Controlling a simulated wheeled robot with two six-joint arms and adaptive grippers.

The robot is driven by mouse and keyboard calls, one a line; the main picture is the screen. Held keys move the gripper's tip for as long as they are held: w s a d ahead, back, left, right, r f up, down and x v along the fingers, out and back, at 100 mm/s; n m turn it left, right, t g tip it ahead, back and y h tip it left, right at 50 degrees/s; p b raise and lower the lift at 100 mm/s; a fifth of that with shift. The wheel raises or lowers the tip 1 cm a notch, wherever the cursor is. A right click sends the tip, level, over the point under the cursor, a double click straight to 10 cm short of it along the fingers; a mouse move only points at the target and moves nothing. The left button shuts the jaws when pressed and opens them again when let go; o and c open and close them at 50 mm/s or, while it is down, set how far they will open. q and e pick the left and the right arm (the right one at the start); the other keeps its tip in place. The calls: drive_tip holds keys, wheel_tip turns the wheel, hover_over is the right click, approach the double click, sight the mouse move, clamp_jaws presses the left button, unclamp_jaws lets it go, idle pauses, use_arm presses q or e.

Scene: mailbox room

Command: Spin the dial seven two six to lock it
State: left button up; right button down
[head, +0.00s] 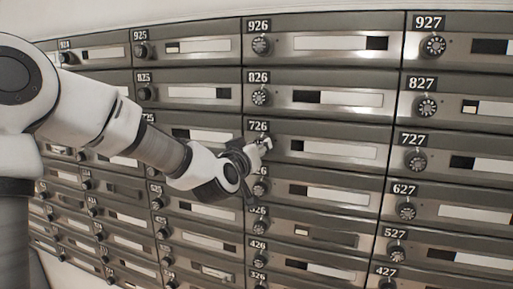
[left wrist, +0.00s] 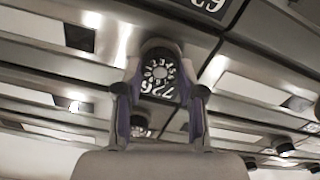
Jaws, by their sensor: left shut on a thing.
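The 726 mailbox door (head: 335,148) is in the middle of the head view, with its number plate (head: 258,126) above the dial's place. Its dial is mostly hidden by my left gripper (head: 258,150) there. In the left wrist view the round dial (left wrist: 159,71), dark-rimmed with a ring of digits, sits between the two fingers, and the 726 plate reads upside down beside it. My left gripper (left wrist: 160,88) is shut on this dial, one finger on each side. My right gripper is in neither view.
Rows of similar grey mailboxes with dials fill the wall. The 826 dial (head: 261,96) is just above my gripper, and another dial (head: 260,188) is just below it. The 727 dial (head: 415,160) is to the right. Free space lies in front of the right-hand doors.

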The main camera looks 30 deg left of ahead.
use_arm(q)
drive_tip(key=shift+m, duration=0.6)
drive_tip(key=o, duration=1.1)
drive_tip(key=shift+o, duration=0.2)
